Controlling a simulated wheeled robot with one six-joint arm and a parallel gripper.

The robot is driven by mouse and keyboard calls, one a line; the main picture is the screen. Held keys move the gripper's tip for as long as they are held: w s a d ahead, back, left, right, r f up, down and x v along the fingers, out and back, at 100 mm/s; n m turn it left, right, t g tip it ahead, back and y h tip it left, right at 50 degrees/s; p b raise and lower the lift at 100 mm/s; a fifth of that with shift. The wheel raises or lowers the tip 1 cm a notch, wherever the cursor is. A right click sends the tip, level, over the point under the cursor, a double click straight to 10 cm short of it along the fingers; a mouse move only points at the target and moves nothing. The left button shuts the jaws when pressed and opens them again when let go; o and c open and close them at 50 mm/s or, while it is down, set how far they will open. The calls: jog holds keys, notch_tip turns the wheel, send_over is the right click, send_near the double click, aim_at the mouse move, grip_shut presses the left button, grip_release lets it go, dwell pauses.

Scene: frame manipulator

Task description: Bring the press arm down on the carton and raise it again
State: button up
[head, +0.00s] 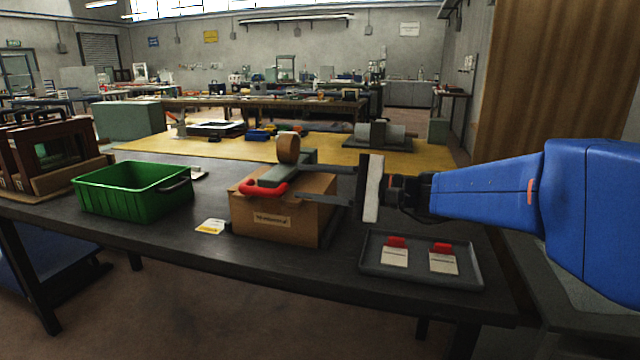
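A brown cardboard carton (285,218) with a printed label stands near the front edge of the dark table. On its top lies a grey-green tool (278,176) with a red curved handle (262,191) and a brown roll (288,149). It looks like a tape dispenser; I cannot make out a separate press arm. My gripper (305,182) reaches in from the right, its two dark fingers spread apart over the carton's right part. The fingertips are close to the tool's right side. I see nothing held between them, and whether they touch the tool is unclear.
A green crate (136,196) stands left of the carton, with a white-and-yellow card (211,226) between them. A grey tray (374,275) with two red-topped cards lies at front right. Wooden frames (45,160) stand far left. A yellow-topped bench (230,149) is behind.

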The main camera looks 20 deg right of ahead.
jog(key=shift+v, duration=0.95)
dwell(0.7)
jog(key=s+a+f+n+g+h, duration=0.2)
jog(key=s+f+n+g+h, duration=0.1)
jog(key=s+f, duration=0.45)
jog(key=s+a+f+n+g+h, duration=0.3)
jog(key=s+f, duration=0.3)
jog(key=f, duration=0.2)
jog(key=s+d+f+n+h, duration=0.6)
jog(key=s+d+f+h, duration=0.1)
jog(key=d, duration=0.5)
jog(key=shift+f+h, duration=0.4)
jog(key=shift+h, duration=0.4)
